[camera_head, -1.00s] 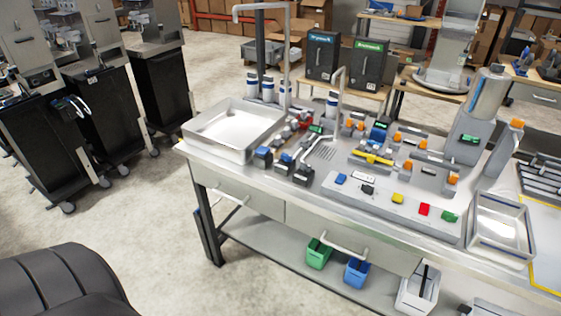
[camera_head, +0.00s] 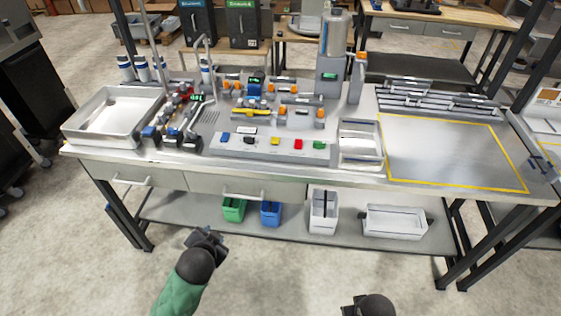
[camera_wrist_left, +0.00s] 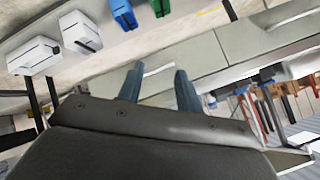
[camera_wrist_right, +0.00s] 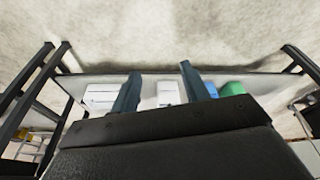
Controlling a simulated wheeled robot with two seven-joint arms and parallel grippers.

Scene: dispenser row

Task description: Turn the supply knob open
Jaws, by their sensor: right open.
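The workbench (camera_head: 340,177) carries a row of small fittings. Blue-and-black knob-like fittings (camera_head: 150,132) sit at the left front, beside the metal basin. Orange-capped fittings (camera_head: 283,110) stand further right. Which one is the supply knob I cannot tell at this size. My left gripper (camera_head: 212,241) is in front of the bench, below its top, touching nothing. Its fingers are apart and empty in the left wrist view (camera_wrist_left: 158,84). My right gripper is low in front of the bench, mostly cut off in the head view; in the right wrist view (camera_wrist_right: 163,80) its fingers are spread and empty.
A metal basin (camera_head: 113,120) is at the bench's left, a small tray (camera_head: 361,150) right of the button panel (camera_head: 262,149), then a yellow-outlined area (camera_head: 450,150). Drawers (camera_head: 218,185) with handles face me. Bins, including a green one (camera_head: 233,209), stand on the lower shelf.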

